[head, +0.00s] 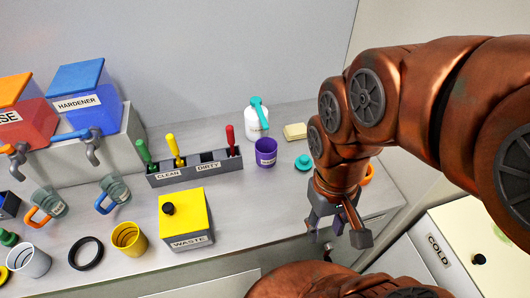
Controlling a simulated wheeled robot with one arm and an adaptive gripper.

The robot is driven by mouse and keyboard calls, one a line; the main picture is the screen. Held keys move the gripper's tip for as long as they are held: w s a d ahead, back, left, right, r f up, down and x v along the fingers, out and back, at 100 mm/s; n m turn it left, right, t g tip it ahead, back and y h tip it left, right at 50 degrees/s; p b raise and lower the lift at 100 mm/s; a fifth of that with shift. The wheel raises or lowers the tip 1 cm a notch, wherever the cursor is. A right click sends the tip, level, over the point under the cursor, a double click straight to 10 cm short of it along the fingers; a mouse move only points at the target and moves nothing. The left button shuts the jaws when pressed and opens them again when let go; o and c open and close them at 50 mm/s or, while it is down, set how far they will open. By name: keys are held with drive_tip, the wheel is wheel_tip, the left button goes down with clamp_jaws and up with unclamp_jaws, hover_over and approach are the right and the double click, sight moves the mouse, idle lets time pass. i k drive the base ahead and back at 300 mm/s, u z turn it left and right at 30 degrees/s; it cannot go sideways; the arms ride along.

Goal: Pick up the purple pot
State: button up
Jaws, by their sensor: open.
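The purple pot (266,153) stands upright on the grey counter, with a small white label on its front. It is just right of the grey tool rack and in front of the white bottle. My gripper (338,231) is open and empty, pointing down near the counter's front edge. It is to the right of the pot and nearer to me, well apart from it.
The rack (195,173) marked CLEAN and DIRTY holds green, yellow and red handled tools. A white bottle (257,122), teal knob (303,162) and pale block (295,132) stand near the pot. A yellow WASTE box (185,212) stands at front.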

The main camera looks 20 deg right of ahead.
sight(266, 148)
drive_tip(key=z, duration=2.4)
drive_tip(key=k, duration=1.45)
drive_tip(key=u, duration=2.2)
drive_tip(key=i, duration=0.5)
drive_tip(key=z, duration=0.05)
